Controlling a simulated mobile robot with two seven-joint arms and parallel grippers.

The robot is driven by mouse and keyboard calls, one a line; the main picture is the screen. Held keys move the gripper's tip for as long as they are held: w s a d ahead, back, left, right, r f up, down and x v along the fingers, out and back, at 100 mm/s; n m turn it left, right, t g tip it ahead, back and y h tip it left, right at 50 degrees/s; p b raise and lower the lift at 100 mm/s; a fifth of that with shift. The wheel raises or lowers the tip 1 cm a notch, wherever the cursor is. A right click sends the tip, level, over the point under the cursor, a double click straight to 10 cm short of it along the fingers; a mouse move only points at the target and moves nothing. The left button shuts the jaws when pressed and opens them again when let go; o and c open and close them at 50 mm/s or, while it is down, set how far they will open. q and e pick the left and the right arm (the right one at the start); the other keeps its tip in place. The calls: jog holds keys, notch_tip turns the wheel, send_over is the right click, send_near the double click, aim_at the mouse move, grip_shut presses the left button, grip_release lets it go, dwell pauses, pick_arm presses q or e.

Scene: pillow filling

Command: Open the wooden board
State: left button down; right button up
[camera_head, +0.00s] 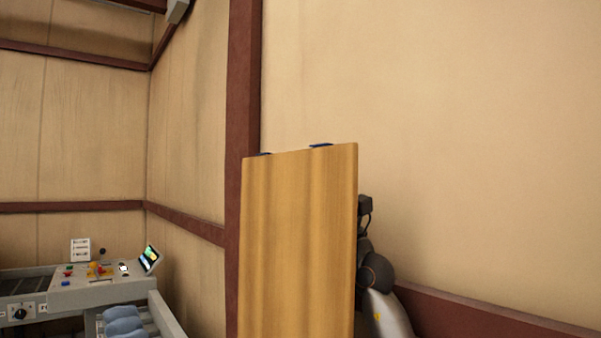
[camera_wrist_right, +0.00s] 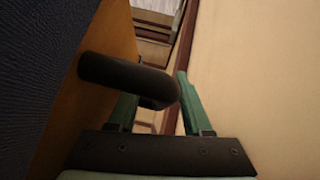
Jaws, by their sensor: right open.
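The wooden board (camera_head: 298,245) stands upright in the middle of the head view, its plain wooden face towards me. My right arm shows partly behind its right edge, and the board hides the right gripper in that view. In the right wrist view the open green fingers of my right gripper (camera_wrist_right: 157,95) straddle the end of a dark rounded bar (camera_wrist_right: 125,80). The bar comes from the board side (camera_wrist_right: 108,45) on the left and passes in front of the left finger. I cannot tell whether the fingers touch it. My left gripper is not in view.
Two small blue pieces (camera_head: 321,146) show at the board's top edge. A control console (camera_head: 95,290) with buttons and a small screen stands at lower left, with blue-grey rolls (camera_head: 123,322) beside it. A beige wall (camera_head: 450,150) with red-brown beams stands behind.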

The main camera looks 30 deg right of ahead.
jog(key=shift+w+r, duration=0.1)
jog(key=shift+w, duration=0.05)
jog(key=shift+c, duration=0.2)
grip_shut()
jog(key=shift+a, duration=0.1)
dwell(1.1)
